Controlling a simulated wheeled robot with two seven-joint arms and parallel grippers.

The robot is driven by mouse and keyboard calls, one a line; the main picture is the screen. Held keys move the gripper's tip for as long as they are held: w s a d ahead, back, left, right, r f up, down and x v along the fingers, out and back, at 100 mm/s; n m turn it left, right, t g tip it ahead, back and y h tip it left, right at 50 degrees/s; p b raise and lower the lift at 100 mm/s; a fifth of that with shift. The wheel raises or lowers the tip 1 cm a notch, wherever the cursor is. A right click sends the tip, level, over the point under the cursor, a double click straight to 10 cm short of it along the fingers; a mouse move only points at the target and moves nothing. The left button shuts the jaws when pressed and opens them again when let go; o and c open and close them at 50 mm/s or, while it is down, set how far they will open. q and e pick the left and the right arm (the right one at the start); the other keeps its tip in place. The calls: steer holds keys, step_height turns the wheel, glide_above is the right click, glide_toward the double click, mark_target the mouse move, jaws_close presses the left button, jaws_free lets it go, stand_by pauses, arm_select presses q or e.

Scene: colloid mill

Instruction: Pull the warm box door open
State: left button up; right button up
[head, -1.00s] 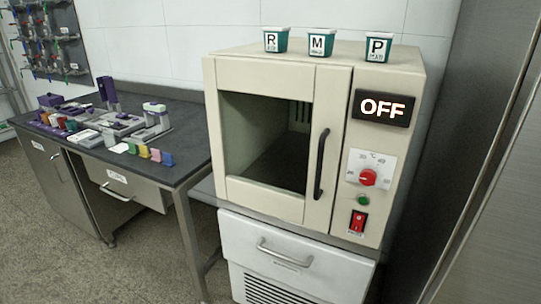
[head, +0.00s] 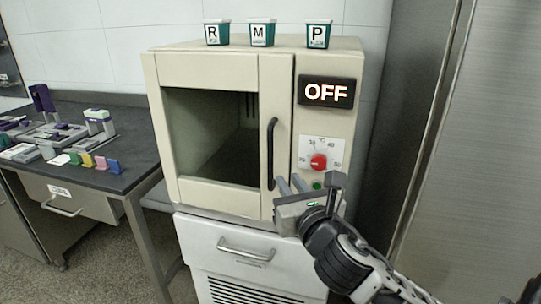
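The warm box (head: 225,60) is a cream cabinet standing on a white drawer unit. Its door (head: 168,130) has a large window and looks shut, flush with the front. A dark vertical handle (head: 271,153) is on the door's right side. My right gripper (head: 311,183) is in front of the box, low and just right of the handle's lower end. Its fingers are spread, with nothing between them, and it does not hold the handle. It hides the lower part of the control panel. My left gripper is out of view.
Green-and-white tubs marked R (head: 216,33), M (head: 262,33) and P (head: 318,35) stand on top of the box. The panel has an OFF display (head: 326,92) and a red knob (head: 318,162). A cluttered dark bench (head: 135,150) is at left, a metal cabinet (head: 475,170) at right.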

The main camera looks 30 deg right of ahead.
mark_target(271, 157)
steer(key=x, duration=1.2)
steer(key=shift+w+f, duration=0.1)
steer(key=shift+w, duration=0.3)
jaws_close()
